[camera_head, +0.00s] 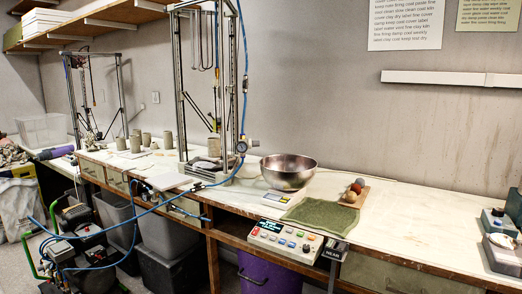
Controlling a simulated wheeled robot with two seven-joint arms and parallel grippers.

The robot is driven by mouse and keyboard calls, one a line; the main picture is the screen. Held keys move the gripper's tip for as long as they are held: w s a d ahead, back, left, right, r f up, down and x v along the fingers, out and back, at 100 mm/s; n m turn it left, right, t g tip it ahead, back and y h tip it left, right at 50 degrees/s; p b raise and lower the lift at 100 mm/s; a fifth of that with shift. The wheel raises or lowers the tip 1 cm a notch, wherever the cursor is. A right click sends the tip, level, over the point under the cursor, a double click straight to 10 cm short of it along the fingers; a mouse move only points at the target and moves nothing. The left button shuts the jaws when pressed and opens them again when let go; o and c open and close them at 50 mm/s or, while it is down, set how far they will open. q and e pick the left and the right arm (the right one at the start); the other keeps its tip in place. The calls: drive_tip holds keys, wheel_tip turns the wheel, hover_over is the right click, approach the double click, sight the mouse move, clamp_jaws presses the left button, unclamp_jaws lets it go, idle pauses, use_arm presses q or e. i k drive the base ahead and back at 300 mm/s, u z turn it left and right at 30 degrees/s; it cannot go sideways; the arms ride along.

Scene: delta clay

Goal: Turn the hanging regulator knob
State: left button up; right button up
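The regulator (242,147) hangs on a blue air hose (245,60) at the right side of a tall metal frame, above the workbench. It has a dark, bluish rounded body that looks like the knob, and a small round pale gauge (254,143) to its right. It is small in this view, so the knob's turn cannot be read. Neither of my grippers shows in the head view.
The metal frame (181,90) stands on the long bench (400,222). A steel bowl (288,170) sits right of the regulator, on a scale. A green cloth (318,216) and a control box (284,241) lie nearer the front edge. Blue hose runs left to a compressor (85,245).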

sight(254, 142)
drive_tip(key=u, duration=0.8)
drive_tip(key=i, duration=1.55)
drive_tip(key=z, duration=0.35)
